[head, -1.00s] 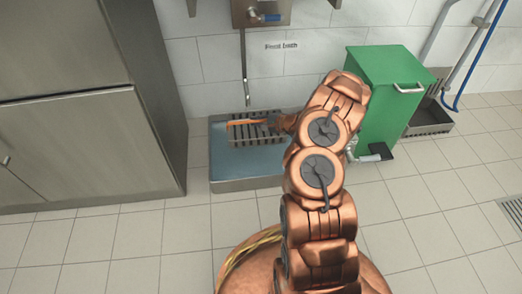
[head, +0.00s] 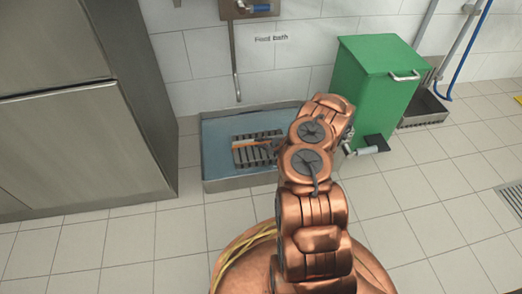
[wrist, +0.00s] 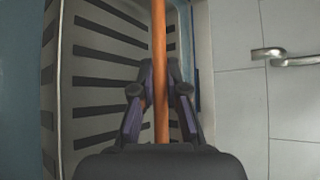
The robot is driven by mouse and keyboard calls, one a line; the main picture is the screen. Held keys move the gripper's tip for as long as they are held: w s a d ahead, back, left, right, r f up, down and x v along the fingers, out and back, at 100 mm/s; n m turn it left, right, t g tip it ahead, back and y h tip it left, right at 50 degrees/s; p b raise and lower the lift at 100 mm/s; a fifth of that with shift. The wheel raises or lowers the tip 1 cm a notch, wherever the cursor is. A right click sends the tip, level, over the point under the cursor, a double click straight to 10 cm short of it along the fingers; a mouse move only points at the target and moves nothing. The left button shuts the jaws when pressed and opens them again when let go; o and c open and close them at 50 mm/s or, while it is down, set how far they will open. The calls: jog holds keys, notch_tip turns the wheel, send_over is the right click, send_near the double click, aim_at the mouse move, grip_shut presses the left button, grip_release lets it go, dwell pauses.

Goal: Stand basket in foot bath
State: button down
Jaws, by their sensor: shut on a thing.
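The basket (head: 246,155) is a grey slotted tray with a thin orange-brown handle. In the wrist view the basket (wrist: 95,100) lies below my gripper (wrist: 160,95), whose two fingers are shut around the orange handle (wrist: 160,35).
A green bin (head: 372,90) with a pedal stands right of the bath. A steel cabinet (head: 90,130) is on the left. A wall tap and pipe (head: 235,60) hang above the bath's back. The tiled floor (head: 150,245) in front is clear.

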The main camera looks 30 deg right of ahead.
aim_at(261, 151)
notch_tip(261, 151, down, 4)
jog(key=shift+d+r+b, duration=0.1)
jog(key=shift+r+b, duration=0.1)
jog(key=shift+b, duration=0.65)
jog(key=shift+r, duration=0.1)
jog(key=c, duration=1.2)
grip_release()
